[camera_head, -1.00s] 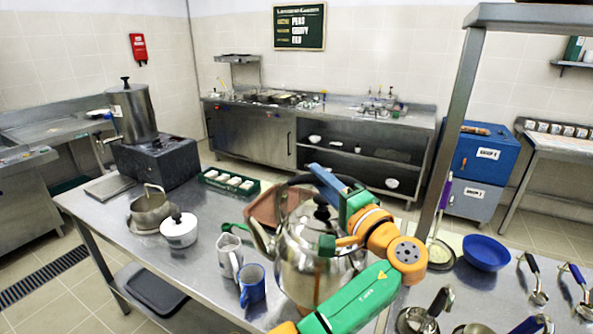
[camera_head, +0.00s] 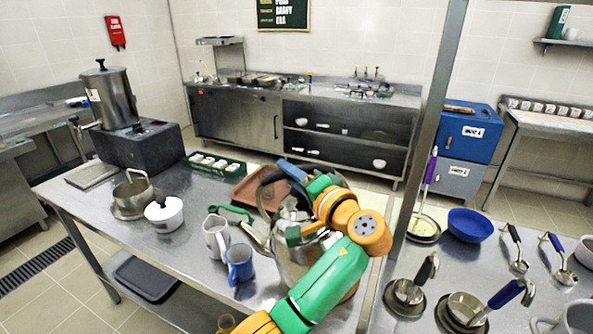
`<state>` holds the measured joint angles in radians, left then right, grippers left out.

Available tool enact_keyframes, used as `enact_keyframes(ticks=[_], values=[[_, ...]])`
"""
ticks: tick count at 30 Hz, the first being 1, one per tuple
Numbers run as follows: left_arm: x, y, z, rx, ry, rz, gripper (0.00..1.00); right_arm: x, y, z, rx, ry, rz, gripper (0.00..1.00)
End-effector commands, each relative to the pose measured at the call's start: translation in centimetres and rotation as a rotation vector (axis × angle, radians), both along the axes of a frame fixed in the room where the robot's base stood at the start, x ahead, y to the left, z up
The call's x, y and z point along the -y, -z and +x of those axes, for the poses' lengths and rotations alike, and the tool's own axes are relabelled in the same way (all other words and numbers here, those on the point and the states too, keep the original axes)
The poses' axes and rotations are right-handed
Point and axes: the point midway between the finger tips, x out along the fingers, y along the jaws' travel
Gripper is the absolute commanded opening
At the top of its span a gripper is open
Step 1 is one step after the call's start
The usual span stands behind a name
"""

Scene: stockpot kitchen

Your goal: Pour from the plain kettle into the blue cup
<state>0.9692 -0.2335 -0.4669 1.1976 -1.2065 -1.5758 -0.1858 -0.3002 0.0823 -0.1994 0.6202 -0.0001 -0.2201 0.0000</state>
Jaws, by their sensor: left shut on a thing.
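The plain steel kettle (camera_head: 280,257) is in the middle of the head view, with its dark handle (camera_head: 262,190) arching above it. My left gripper (camera_head: 288,174) is shut on the kettle's handle. My green and orange arm hides much of the kettle's right side and its base, so I cannot tell whether it touches the table. The spout (camera_head: 255,240) points left, its tip just above and right of the blue cup in the picture. The blue cup (camera_head: 239,264) stands upright on the steel table. My right gripper is not in view.
A white-grey jug (camera_head: 215,236) stands close beside the blue cup. A white lidded pot (camera_head: 164,214) and a steel pot (camera_head: 131,198) are farther left. A brown tray (camera_head: 250,192) lies behind the kettle. A blue bowl (camera_head: 470,225) and ladles are right of a metal post (camera_head: 428,130).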

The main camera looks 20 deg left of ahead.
Motion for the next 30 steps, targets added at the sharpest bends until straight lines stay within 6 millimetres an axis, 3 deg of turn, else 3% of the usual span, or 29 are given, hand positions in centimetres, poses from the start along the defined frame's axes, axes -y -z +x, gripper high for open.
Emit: enact_keyframes(ticks=[30], values=[[-5.3, 1.5, -1.5, 0.1, 0.0, -0.317, 0.0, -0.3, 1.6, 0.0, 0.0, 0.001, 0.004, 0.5]])
